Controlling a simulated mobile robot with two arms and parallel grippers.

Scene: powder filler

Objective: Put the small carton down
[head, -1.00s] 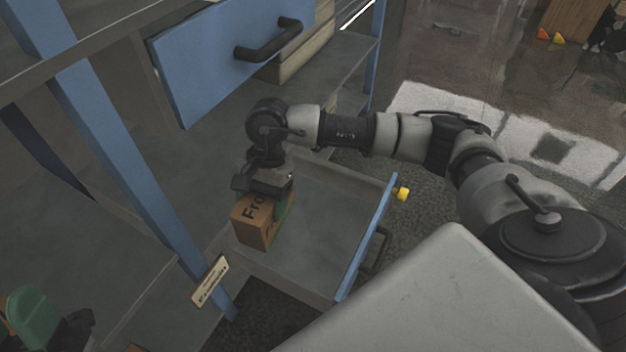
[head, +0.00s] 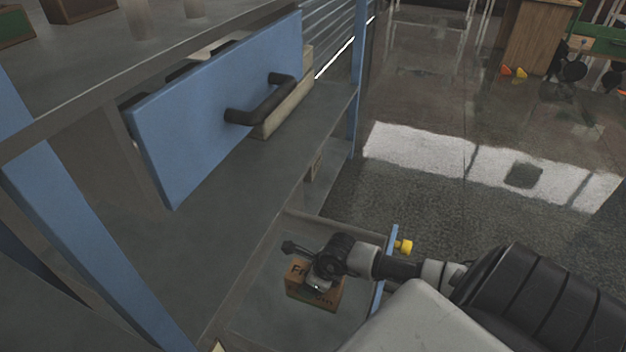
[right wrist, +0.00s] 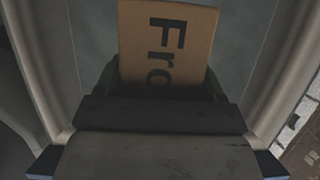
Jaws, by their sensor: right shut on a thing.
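The small carton (head: 312,292) is brown with dark lettering and sits low inside the open lower drawer (head: 262,325) in the head view. My right gripper (head: 318,284) is over the carton and shut on it. In the right wrist view the carton (right wrist: 168,45) shows between the fingers of my gripper (right wrist: 160,85), its lettering facing the camera, with the grey drawer floor around it. Whether the carton touches the drawer floor I cannot tell. My left gripper is not in view.
The upper blue drawer (head: 220,110) with a black handle (head: 262,105) stands partly open above. Blue posts (head: 80,235) frame the shelf at the left. The lower drawer's blue front (head: 386,270) is beside my right arm. A yellow object (head: 404,246) is just beyond it.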

